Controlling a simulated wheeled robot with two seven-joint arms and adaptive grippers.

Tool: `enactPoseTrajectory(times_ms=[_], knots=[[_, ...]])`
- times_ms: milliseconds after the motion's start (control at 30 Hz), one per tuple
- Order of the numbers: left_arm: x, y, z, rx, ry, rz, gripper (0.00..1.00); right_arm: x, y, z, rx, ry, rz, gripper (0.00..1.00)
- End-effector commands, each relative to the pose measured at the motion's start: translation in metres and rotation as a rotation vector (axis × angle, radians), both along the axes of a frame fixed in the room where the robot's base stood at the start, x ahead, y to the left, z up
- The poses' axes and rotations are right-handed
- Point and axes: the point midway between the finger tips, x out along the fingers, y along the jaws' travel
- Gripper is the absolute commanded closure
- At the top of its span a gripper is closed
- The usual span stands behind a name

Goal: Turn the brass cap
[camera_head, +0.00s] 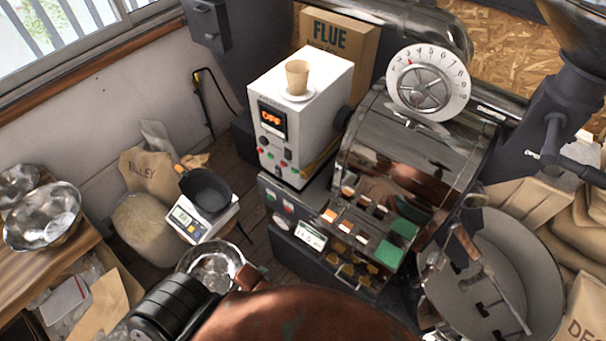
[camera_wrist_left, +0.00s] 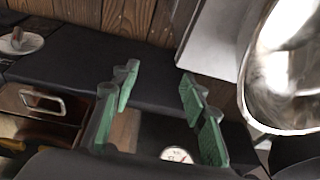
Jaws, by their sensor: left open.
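Several small brass-coloured knobs (camera_head: 370,268) show low on the front of the roaster, under the green panels in the head view; I cannot tell which, if any, is the brass cap. My left gripper (camera_wrist_left: 157,85) is open and empty in the left wrist view, its green-padded fingers over a dark machine ledge. A yellowish part (camera_wrist_left: 12,145) shows at that view's left edge, away from the fingers, and is too cut off to name. In the head view my left arm enters at the bottom left; its fingers are hidden there. My right gripper is not in view.
The roaster drum (camera_head: 415,135) and white control box (camera_head: 330,85) stand at centre. The cooling tray (camera_head: 530,255) is at the right. A steel bowl (camera_head: 205,262) is beside my left arm and also shows in the wrist view (camera_wrist_left: 255,100). A scale (camera_head: 190,222) holds a black pan.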

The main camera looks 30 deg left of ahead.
Motion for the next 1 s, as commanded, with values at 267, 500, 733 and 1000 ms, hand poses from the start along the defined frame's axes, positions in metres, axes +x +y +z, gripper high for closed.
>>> enactPoseTrajectory(times_ms=[267, 500, 733, 1000], knots=[[0.051, 0.047, 0.124, 0.119, -0.23, 0.102, 0.6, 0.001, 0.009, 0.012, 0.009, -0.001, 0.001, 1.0], [0.115, 0.093, 0.241, 0.249, -0.643, 0.178, 0.6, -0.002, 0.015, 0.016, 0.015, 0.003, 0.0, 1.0], [0.164, 0.067, 0.374, 0.244, -1.093, 0.038, 0.6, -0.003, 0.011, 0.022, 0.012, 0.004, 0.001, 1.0], [0.171, -0.009, 0.441, 0.112, -1.309, -0.221, 0.6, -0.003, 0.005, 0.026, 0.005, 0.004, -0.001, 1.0]])
